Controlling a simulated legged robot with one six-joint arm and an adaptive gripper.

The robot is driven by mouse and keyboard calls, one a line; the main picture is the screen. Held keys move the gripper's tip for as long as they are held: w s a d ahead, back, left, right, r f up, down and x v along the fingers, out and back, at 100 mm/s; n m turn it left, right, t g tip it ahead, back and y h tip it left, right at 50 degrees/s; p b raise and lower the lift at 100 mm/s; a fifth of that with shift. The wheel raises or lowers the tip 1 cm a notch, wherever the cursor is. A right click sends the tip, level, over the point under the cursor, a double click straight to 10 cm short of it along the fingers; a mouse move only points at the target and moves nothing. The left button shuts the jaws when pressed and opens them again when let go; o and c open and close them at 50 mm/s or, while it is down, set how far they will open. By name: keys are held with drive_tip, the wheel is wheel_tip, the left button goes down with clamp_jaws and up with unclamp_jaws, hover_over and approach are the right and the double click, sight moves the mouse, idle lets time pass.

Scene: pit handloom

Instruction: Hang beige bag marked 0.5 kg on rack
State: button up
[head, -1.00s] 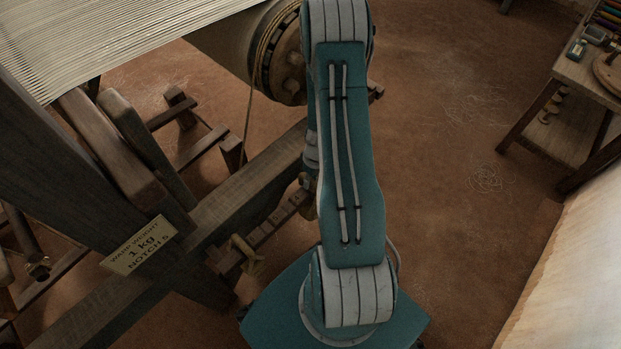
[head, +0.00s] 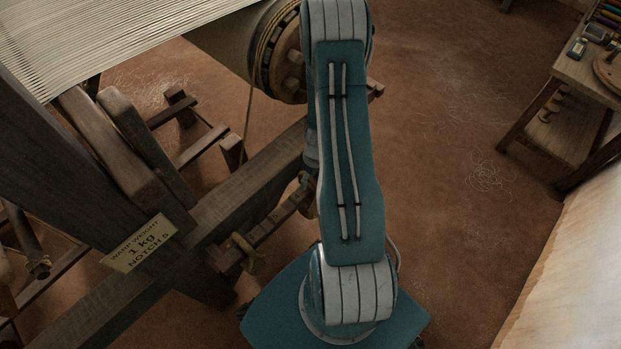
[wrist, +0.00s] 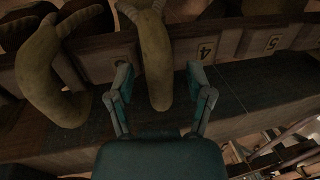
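My gripper (wrist: 159,75) is open in the wrist view, one finger on each side of a beige bag (wrist: 156,65). Gaps show between this bag and both fingers. The bag hangs against a wooden rack (wrist: 108,58) with plates numbered 4 and 5. A second, bent beige bag (wrist: 47,85) hangs farther left. I can read no weight mark on either bag. In the head view the rack (head: 268,226) runs along the loom beam, with a beige bag (head: 243,247) at its near end. My arm hides my gripper there.
A sign (head: 141,244) on the loom frame reads warp weight 1 kg, notch 5. The warp roller (head: 285,60) is beyond the rack. A workbench (head: 578,75) stands at the right. The floor (head: 450,200) between is open, with loose thread.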

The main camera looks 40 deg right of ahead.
drive_tip(key=shift+r, duration=0.1)
wheel_tip(320, 180, up, 12)
drive_tip(key=d, duration=0.2)
drive_tip(key=shift+w+d+f, duration=0.15)
drive_tip(key=shift+d+f, duration=0.05)
drive_tip(key=shift+f, duration=0.05)
drive_tip(key=w+a+r+t+h, duration=0.1)
drive_tip(key=a+r, duration=0.5)
drive_tip(key=r, duration=0.4)
drive_tip(key=w+a+r+t+h, duration=0.1)
drive_tip(key=a+r, duration=0.5)
drive_tip(key=r, duration=0.3)
drive_tip(key=s+a+r+t, duration=0.3)
drive_tip(key=s+a+r, duration=0.7)
drive_tip(key=a+r, duration=0.1)
drive_tip(key=shift+s+r+m+t, duration=0.35)
drive_tip(key=shift+r+m+t, duration=0.05)
drive_tip(key=shift+r, duration=0.45)
drive_tip(key=shift+c, duration=0.4)
